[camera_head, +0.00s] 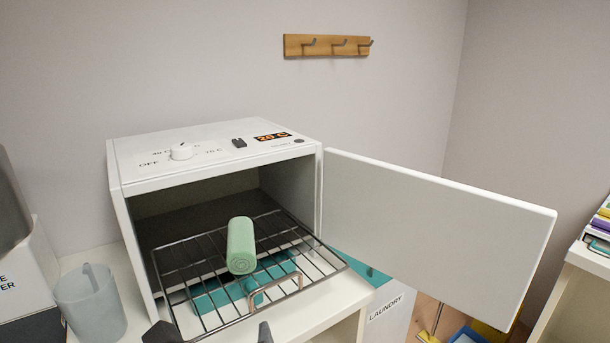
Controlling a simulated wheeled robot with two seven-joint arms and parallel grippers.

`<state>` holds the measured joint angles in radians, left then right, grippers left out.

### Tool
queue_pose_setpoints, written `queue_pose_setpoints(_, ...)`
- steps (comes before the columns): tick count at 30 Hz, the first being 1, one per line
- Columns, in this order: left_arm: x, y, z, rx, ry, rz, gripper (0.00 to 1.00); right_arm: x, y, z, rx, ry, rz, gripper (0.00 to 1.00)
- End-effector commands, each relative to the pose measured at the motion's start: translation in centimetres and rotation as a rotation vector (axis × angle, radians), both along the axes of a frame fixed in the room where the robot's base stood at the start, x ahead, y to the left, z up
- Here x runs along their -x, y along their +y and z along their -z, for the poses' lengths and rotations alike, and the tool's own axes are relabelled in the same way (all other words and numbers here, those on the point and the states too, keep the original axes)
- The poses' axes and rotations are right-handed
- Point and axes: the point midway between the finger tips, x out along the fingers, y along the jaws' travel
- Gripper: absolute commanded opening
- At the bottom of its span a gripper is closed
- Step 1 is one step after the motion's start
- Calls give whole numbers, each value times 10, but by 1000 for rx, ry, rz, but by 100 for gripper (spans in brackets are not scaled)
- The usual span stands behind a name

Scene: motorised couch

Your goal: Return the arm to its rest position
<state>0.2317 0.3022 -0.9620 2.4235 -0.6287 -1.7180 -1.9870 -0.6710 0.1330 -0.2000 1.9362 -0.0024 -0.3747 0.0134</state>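Two dark tips (213,335) show at the bottom edge, left of centre, in front of the pulled-out wire rack (173,292). They look like the parted fingers of one open gripper, probably my left. Its arm is below the frame. Nothing shows held between the tips. The rack sticks out of a white warming cabinet (215,152) and has a wire handle in front. A rolled green towel (241,246) lies on it, apart from the tips. My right gripper is not in view.
The cabinet door (430,225) stands wide open to the right. A translucent pitcher (90,303) stands at lower left. Teal cloth and a laundry bin (388,313) show below the rack. A hook rail (328,46) is on the wall. The cabinet display reads about 28 C.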

Motion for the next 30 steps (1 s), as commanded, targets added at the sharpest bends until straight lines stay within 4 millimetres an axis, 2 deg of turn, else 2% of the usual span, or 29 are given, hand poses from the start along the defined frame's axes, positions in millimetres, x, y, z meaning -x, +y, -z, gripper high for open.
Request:
queue_pose_setpoints(4, -6, -9, 28, 219, 38, -48, 74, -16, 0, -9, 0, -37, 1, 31)
queue_pose_setpoints(8, -9, -15, 57, 457, 83, -118, 74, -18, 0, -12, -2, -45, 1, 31)
queue_pose_setpoints(11, -9, -18, 87, 695, 133, -211, 74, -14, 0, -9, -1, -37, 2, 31)
queue_pose_setpoints(14, -3, -17, 129, 1016, 201, -374, 74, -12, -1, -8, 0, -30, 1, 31)
queue_pose_setpoints(18, 20, -1, 195, 1544, 277, -725, 74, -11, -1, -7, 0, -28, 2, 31)
queue_pose_setpoints(21, 42, 18, 231, 1864, 277, -982, 74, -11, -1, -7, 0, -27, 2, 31)
queue_pose_setpoints(25, 68, 44, 260, 2155, 230, -1232, 74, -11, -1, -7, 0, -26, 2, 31)
queue_pose_setpoints(30, 83, 61, 272, 2318, 181, -1365, 74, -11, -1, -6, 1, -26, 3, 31)
